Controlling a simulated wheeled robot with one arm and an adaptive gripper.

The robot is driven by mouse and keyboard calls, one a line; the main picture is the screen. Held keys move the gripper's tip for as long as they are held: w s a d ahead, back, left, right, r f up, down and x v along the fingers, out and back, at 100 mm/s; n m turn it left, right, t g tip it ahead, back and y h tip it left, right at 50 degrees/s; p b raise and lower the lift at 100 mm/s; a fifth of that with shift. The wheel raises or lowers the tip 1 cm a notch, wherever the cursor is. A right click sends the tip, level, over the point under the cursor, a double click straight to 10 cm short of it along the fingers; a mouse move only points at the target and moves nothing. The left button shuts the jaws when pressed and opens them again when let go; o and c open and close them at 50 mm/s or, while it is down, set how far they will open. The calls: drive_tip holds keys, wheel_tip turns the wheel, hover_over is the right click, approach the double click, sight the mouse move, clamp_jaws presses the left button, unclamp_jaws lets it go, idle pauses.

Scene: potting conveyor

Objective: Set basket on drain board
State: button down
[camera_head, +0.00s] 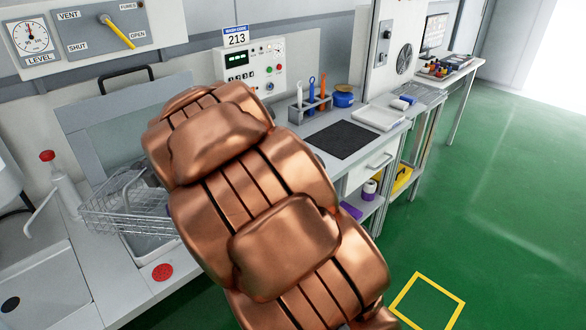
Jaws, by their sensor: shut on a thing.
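A wire mesh basket (122,212) is at the left, above an open basin (148,247) set in the grey counter. It looks slightly tilted, and its right end is hidden behind my copper-coloured arm. Whether it touches the basin rim cannot be told. My gripper is hidden behind my arm, so its hold is not visible. No surface is clearly marked as the drain board; a pale counter strip (103,288) lies between the basin and a sink (40,285) at the far left.
A raised lid (118,122) with a black handle stands behind the basin. A red-capped bottle (62,185) stands left of the basket. A control box (252,68), tool rack (310,108) and dark mat (342,140) are to the right. Green floor is open at right.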

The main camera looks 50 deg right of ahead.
drive_tip(key=s+d+m+t+h+b, duration=0.1)
drive_tip(key=s+d+b, duration=0.25)
drive_tip(key=d, duration=0.55)
drive_tip(key=s+d+m+h+b, duration=0.15)
drive_tip(key=d+b, duration=0.25)
drive_tip(key=d, duration=0.6)
drive_tip(key=s+d+f+h+b, duration=0.1)
drive_tip(key=s+d+h+b, duration=0.35)
drive_tip(key=s+d, duration=0.95)
drive_tip(key=w+d+f+y, duration=0.1)
drive_tip(key=w+d+f, duration=0.4)
drive_tip(key=w+d, duration=0.5)
drive_tip(key=shift+w+f+m+b, duration=0.2)
drive_tip(key=shift+w+m+b, duration=0.25)
drive_tip(key=shift+w, duration=1.3)
drive_tip(key=c, duration=1.2)
unclamp_jaws()
drive_tip(key=shift+c, duration=0.2)
drive_tip(key=shift+s, duration=0.1)
drive_tip(key=v, duration=1.2)
